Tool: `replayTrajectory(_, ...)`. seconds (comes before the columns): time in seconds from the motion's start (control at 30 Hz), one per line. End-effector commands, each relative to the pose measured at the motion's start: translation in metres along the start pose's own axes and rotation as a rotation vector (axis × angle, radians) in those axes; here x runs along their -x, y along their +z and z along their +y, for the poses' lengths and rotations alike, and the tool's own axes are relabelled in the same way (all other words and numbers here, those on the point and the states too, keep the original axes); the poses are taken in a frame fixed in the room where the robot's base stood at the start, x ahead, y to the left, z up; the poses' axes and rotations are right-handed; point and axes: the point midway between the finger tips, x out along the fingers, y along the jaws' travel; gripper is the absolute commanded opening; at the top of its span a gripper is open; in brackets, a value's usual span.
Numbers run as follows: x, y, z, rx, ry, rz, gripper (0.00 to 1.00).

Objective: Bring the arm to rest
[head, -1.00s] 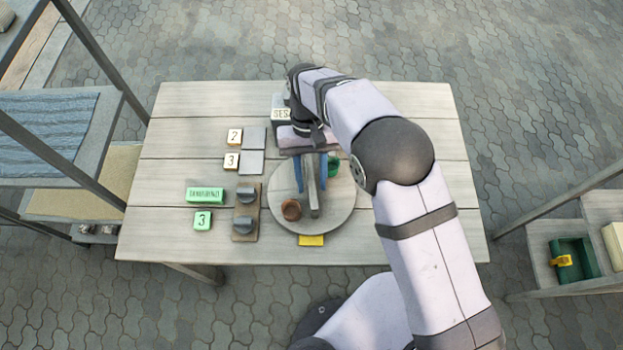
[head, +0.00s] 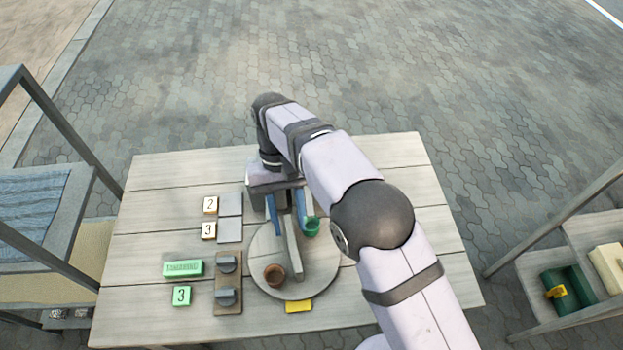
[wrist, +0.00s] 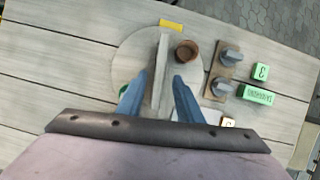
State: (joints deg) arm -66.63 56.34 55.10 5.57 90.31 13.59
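My gripper (head: 287,213) is above the back part of a round grey disc (head: 262,255) on the table. In the wrist view, its two blue fingers (wrist: 158,84) stand apart with nothing held. A thin grey upright divider (wrist: 161,70) on the disc (wrist: 130,55) shows in the gap between them; I cannot tell how far above it the fingertips are. My arm is bent and reaches over the table from the lower right. Part of the table's back is hidden behind the arm.
A brown pot (head: 275,274) and a green cup (head: 311,227) stand on the disc, either side of the divider. A yellow tag (head: 298,306) lies at its front. Left are a knob board (head: 228,285), green blocks (head: 182,268) and numbered tiles (head: 210,205). Shelves flank the table.

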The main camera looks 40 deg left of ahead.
Motion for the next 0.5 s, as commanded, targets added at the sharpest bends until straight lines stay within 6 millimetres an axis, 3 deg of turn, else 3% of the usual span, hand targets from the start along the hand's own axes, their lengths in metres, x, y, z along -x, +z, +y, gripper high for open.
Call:
replayTrajectory(0.17, 0.002, 0.0, 0.007, -0.012, -0.006, 0.005, 0.33)
replayTrajectory(0.27, 0.007, 0.0, 0.026, -0.043, -0.02, 0.017, 0.33)
replayTrajectory(0.37, 0.014, 0.004, 0.06, -0.095, -0.044, 0.041, 0.33)
replayTrajectory(0.5, 0.021, 0.02, 0.126, -0.202, -0.086, 0.087, 0.33)
